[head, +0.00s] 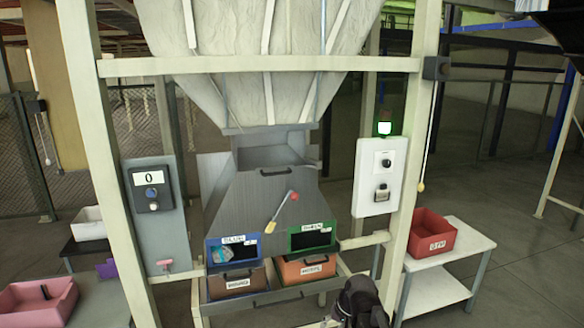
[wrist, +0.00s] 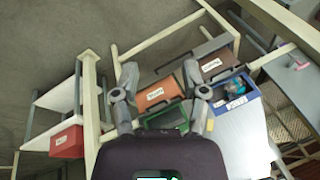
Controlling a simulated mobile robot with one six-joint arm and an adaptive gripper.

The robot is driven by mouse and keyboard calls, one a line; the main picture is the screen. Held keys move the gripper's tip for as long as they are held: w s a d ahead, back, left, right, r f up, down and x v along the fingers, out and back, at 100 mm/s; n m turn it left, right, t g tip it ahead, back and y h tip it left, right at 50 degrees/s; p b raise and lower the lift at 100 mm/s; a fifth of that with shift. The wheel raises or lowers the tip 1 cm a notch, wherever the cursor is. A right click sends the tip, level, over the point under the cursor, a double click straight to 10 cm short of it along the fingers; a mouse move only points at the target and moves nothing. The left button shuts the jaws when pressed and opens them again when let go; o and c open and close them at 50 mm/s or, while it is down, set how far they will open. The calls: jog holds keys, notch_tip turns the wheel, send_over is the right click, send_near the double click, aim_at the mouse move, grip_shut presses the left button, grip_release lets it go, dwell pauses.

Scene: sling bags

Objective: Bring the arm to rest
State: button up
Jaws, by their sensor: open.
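My gripper (head: 360,302) shows as a dark shape at the bottom edge of the head view, in front of the hopper frame and right of the orange bin. In the wrist view my gripper (wrist: 160,75) has its two grey fingers spread wide apart, with nothing held between them. The orange bin (wrist: 158,94) and the green-framed opening (wrist: 166,118) show beyond and between the fingers, apart from them. The rest of my arm is mostly out of the head view.
A hopper chute (head: 265,200) with a yellow-handled lever (head: 278,215) stands ahead. Below are a blue-framed opening (head: 232,250), a brown bin (head: 236,284) and the orange bin (head: 304,270). A red bin (head: 433,232) sits on a white table (head: 455,262) at right. Frame posts (head: 408,200) flank the chute.

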jog(key=s+d+f+n+g+h+b, duration=0.1)
jog(key=s+d+f+g+h+b, duration=0.1)
jog(key=s, duration=0.6)
jog(key=d+f+h, duration=0.1)
jog(key=d+f, duration=0.1)
jog(key=d, duration=0.1)
jog(key=shift+s+d, duration=0.15)
jog(key=shift+d, duration=0.15)
